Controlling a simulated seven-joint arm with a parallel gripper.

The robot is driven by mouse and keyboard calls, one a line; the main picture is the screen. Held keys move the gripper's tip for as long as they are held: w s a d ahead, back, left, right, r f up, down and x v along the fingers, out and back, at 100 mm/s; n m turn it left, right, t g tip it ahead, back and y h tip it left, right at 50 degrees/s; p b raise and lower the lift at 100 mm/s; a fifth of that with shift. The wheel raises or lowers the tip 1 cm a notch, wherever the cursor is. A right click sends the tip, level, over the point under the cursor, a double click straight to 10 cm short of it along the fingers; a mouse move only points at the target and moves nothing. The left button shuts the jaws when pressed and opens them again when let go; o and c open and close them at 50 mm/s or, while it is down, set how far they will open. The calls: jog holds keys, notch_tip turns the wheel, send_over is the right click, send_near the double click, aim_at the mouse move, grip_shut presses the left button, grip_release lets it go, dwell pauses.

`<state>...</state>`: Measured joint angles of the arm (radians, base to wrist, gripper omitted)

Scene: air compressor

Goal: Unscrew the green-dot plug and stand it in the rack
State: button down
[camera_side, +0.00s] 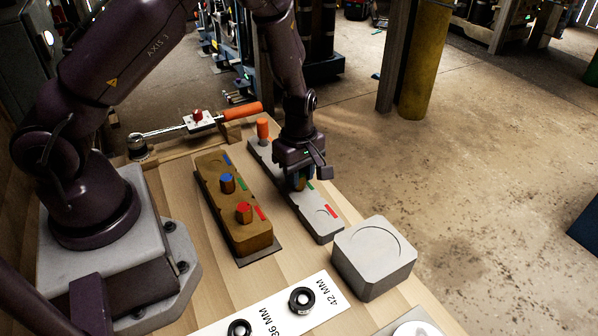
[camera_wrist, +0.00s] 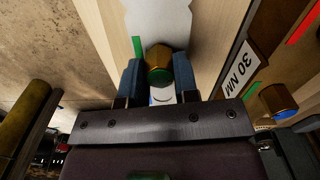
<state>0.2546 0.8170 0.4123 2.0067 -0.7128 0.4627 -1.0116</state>
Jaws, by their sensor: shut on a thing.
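My gripper (camera_wrist: 159,85) is shut on a brass plug (camera_wrist: 158,62) with a green end. The plug is at the grey rack (camera_side: 323,227), beside the rack's green mark (camera_wrist: 137,48). The fingers largely hide it in the side view, and I cannot tell whether it is seated. The brass block (camera_side: 250,238) holds a blue-topped plug (camera_side: 227,183) and a red-topped plug (camera_side: 243,212). The blue-topped one also shows at the right of the wrist view (camera_wrist: 280,102). The block's far spot, near its blue mark, shows no plug.
An orange-topped piece (camera_side: 263,128) stands at the rack's far end. A grey box (camera_side: 373,257) with a round outline sits near the rack's front end. A wrench with an orange handle (camera_side: 240,112) lies behind. A white label strip (camera_side: 280,308) with black rings lies in front.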

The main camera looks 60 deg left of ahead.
jog(key=shift+f, duration=0.35)
jog(key=c, duration=0.8)
grip_release()
jog(key=shift+r, duration=0.15)
jog(key=shift+r, duration=2.35)
